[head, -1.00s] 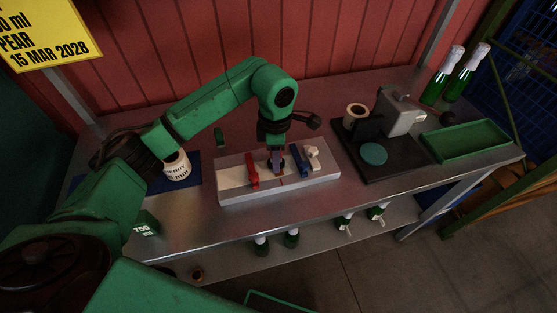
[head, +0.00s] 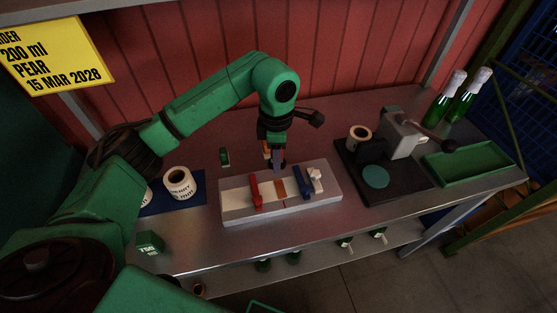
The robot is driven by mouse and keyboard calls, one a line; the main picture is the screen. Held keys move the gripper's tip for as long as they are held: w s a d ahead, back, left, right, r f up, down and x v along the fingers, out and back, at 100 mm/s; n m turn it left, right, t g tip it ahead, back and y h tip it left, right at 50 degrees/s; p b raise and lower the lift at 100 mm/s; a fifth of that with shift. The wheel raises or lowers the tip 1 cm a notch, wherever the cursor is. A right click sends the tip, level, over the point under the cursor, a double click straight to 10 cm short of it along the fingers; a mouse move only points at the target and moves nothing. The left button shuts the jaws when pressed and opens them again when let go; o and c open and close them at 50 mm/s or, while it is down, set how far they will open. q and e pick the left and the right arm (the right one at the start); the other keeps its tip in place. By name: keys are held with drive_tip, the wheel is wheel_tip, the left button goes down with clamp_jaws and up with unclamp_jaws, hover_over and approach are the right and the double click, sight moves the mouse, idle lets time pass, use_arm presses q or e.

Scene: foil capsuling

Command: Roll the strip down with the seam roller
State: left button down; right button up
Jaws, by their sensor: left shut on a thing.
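A pale board (head: 235,208) lies near the middle of the metal table. An orange-brown strip (head: 280,188) lies on it between a red piece (head: 254,190) and a blue piece (head: 301,182). A small cream piece (head: 316,178) stands just right of the blue one. My left gripper (head: 278,163) points down just behind the board's back edge, behind the strip. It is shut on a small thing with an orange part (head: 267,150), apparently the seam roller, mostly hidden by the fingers. My right gripper is not in view.
A white roll (head: 180,182) stands on a blue mat (head: 190,207) at left. A green block (head: 149,242) sits at the front edge. Right are a black base (head: 402,188) with a grey device (head: 398,138), a green tray (head: 468,166) and two bottles (head: 452,105).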

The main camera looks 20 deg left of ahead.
use_arm(q)
drive_tip(key=shift+r+p, duration=0.45)
drive_tip(key=shift+r, duration=0.6)
